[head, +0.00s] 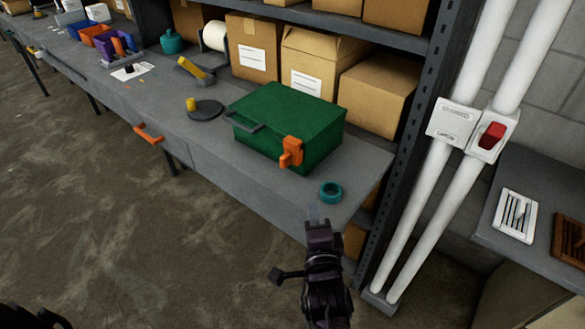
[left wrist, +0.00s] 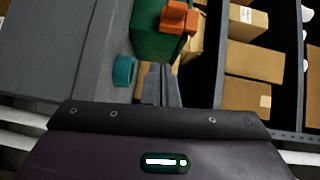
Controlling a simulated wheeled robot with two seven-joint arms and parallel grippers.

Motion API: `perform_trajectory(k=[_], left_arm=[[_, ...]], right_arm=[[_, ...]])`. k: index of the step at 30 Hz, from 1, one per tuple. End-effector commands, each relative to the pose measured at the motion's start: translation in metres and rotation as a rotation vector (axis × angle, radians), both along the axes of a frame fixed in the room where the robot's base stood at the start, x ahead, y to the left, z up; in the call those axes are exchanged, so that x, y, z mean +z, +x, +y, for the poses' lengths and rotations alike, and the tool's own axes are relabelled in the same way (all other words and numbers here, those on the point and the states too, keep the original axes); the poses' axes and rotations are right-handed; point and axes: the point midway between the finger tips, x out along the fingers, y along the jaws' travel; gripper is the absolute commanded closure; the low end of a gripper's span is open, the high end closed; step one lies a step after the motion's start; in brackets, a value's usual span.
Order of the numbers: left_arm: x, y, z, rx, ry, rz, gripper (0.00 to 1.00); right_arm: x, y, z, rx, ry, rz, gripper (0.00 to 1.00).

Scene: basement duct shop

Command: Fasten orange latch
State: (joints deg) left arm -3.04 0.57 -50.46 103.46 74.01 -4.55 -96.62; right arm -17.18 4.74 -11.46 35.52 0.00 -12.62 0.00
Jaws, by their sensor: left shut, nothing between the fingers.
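The orange latch (head: 291,152) is on the front right of a green case (head: 290,112) that stands with its lid down on the grey bench. I cannot tell whether the latch is fastened. The latch also shows at the top of the left wrist view (left wrist: 179,18). My left gripper (head: 314,214) is shut and empty, just off the bench's front edge, below and in front of the latch and apart from it. Its fingers (left wrist: 161,86) point toward the case in the left wrist view. My right gripper is not in view.
A teal ring (head: 331,192) lies on the bench between my left gripper and the case. A dark round disc (head: 205,110) with a yellow knob is left of the case. Cardboard boxes (head: 378,93) stand behind. A shelf post (head: 408,137) and white pipes (head: 425,215) rise at right.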

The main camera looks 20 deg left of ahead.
Motion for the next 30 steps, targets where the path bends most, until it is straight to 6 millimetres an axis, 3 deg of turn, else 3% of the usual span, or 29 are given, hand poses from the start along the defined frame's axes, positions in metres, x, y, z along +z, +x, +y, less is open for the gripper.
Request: perform_trajectory(k=[4,17,23,30], left_arm=[[0.012,-0.005,0.0,0.032,0.094,-0.021,1.0],[0.013,0.001,0.003,0.034,0.1,-0.022,1.0],[0.015,0.03,0.017,0.035,0.103,-0.024,1.0],[0.015,0.078,0.039,0.035,0.102,-0.022,1.0]], right_arm=[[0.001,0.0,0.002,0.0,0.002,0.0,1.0],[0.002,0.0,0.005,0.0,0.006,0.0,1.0],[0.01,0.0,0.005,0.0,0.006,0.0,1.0],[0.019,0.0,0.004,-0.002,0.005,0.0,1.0]])
